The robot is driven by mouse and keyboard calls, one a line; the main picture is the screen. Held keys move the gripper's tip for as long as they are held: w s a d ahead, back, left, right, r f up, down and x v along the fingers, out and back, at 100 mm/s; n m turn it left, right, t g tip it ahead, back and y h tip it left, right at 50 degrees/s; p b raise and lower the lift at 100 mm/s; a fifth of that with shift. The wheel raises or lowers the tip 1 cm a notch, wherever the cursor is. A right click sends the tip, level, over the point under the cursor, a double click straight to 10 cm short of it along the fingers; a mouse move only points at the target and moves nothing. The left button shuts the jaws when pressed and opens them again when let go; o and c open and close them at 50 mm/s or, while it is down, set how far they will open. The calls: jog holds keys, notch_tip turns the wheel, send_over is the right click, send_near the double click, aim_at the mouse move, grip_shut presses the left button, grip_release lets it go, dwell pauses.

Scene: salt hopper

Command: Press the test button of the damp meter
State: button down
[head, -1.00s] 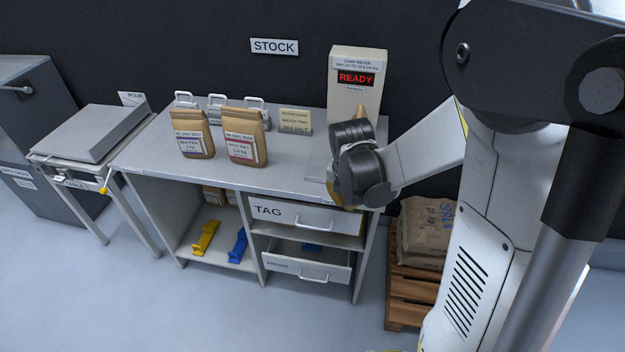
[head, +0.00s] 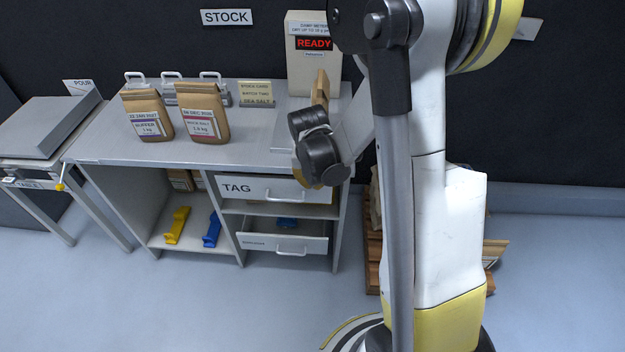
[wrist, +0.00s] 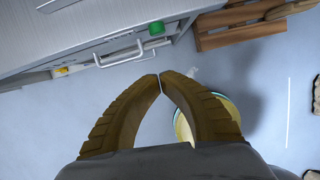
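The damp meter (head: 301,72) is a beige box standing at the back right of the bench in the head view. Its dark display (head: 314,44) reads READY in red, with a small label below it. I cannot make out the test button; the meter's lower part is partly hidden. My gripper (head: 300,178) hangs in front of the bench's right front edge, below and nearer than the meter, mostly hidden by my wrist. In the wrist view, the two brown fingers (wrist: 161,78) point down past the bench and meet at the tips, with nothing between them.
A tan upright piece (head: 320,88) stands before the meter. Two brown bags, buffer (head: 147,115) and rock salt (head: 203,112), stand on the bench (head: 130,150) to the left. The lower drawer (head: 283,243) stands partly open. A pallet (wrist: 240,22) lies to the right.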

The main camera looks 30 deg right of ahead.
jog(key=w+d+f+b, duration=0.2)
jog(key=w+d+f, duration=0.1)
jog(key=f, duration=0.1)
jog(key=shift+w, duration=0.4)
